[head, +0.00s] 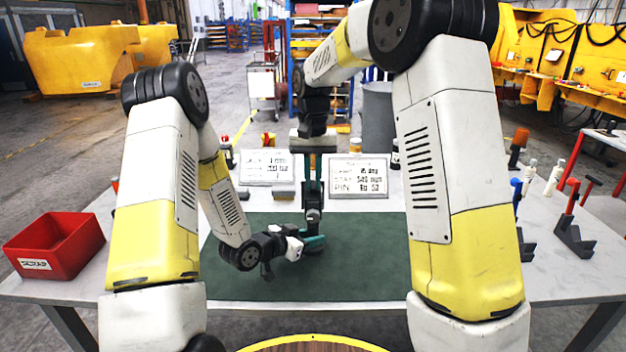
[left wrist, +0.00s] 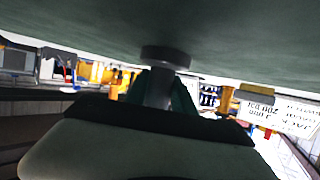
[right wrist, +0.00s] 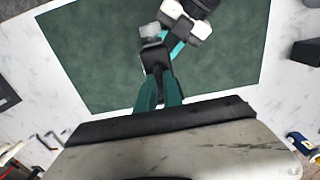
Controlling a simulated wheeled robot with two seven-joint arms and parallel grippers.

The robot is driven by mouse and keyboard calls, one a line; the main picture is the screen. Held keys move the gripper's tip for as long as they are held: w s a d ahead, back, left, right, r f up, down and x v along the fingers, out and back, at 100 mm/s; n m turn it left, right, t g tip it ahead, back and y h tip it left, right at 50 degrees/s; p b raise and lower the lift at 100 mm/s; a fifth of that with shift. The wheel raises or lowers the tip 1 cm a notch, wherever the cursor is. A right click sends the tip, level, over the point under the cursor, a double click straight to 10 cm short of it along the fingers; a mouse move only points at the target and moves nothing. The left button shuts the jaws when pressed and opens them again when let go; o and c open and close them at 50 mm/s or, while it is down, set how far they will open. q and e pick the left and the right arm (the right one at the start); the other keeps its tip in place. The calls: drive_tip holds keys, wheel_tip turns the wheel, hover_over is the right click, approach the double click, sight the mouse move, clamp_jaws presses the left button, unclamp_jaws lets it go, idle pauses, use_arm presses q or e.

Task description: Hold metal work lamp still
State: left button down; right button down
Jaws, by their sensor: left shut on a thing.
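The metal work lamp (head: 313,215) stands on the green mat as a dark, slim, jointed shape, partly hidden by my grippers. My left gripper (head: 312,242) is low at the lamp, shut on its grey post. In the left wrist view the post (left wrist: 160,85) and a round grey disc (left wrist: 165,56) show between its teal fingers. My right gripper (head: 313,185) points down from above with its teal fingers on either side of the lamp's upper part. In the right wrist view a dark and grey lamp part (right wrist: 152,52) shows at the fingertips; whether they press on it is unclear.
The green mat (head: 370,270) is otherwise clear. A red scrap bin (head: 55,247) stands at the table's left end. Two written signs (head: 358,176) stand behind the mat. Tools in dark stands (head: 573,230) and small bottles are at the right.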

drive_tip(key=shift+d, duration=0.1)
drive_tip(key=shift+d+f+y, duration=0.1)
drive_tip(key=shift+d+y, duration=0.55)
drive_tip(key=shift+y, duration=0.35)
drive_tip(key=shift+d+y, duration=0.15)
drive_tip(key=shift+y, duration=0.35)
drive_tip(key=c, duration=1.5)
unclamp_jaws()
drive_tip(key=v, duration=1.2)
